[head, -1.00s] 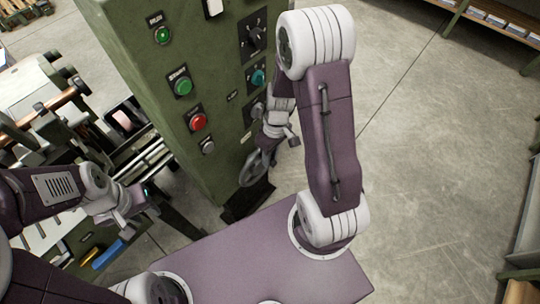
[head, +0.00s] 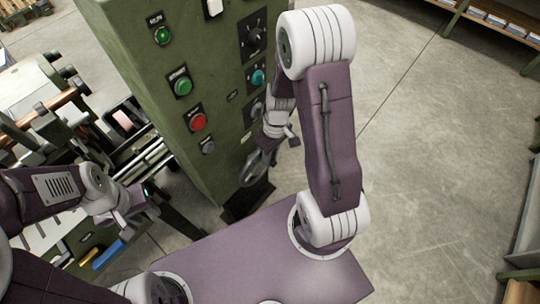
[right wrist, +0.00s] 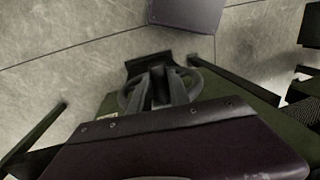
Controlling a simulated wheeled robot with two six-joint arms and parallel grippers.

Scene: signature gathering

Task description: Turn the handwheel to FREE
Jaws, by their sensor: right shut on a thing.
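The grey handwheel (head: 250,173) is low on the side of the green machine cabinet. My right gripper (head: 266,153) is at the wheel, and part of the rim is hidden behind it. In the right wrist view the wheel (right wrist: 126,94) shows as a dark ring around the two fingers (right wrist: 163,88), which are shut on part of it. The FREE marking cannot be read in these views. My left gripper (head: 146,196) is at the lower left, away from the wheel; its jaws are too small to judge.
Above the wheel, the cabinet (head: 222,150) carries a green button (head: 181,86), a red button (head: 197,122) and several dials. A printing machine with rollers (head: 60,110) stands at the left. The floor at the right is clear, with shelves beyond.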

